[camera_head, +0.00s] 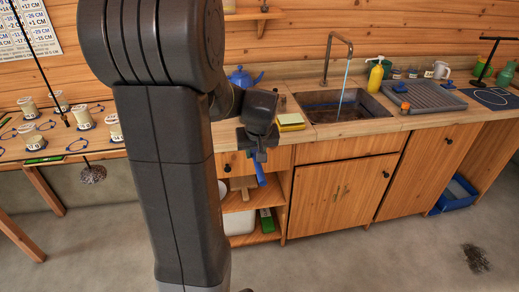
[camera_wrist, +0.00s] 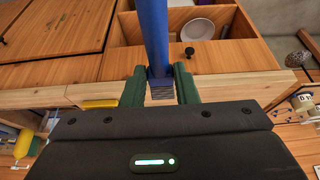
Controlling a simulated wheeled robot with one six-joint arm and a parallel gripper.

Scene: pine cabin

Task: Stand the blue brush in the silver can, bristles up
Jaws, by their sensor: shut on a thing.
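My gripper (camera_head: 257,150) hangs in front of the counter, left of the sink. It is shut on the blue brush (camera_head: 259,173), whose blue handle points down below the jaws. In the wrist view, the handle (camera_wrist: 154,35) runs away from the camera between the green fingers of my gripper (camera_wrist: 161,88). A small grey part of the brush shows between the fingers; I cannot tell whether it is ferrule or bristles. I cannot make out the silver can in either view.
The counter holds a yellow sponge (camera_head: 291,120), a blue teapot (camera_head: 243,77), a sink (camera_head: 345,105) with running water and a grey drainer (camera_head: 424,96). Open shelves (camera_head: 238,204) lie below the gripper. A table with spools (camera_head: 28,107) stands left. Floor in front is mostly clear.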

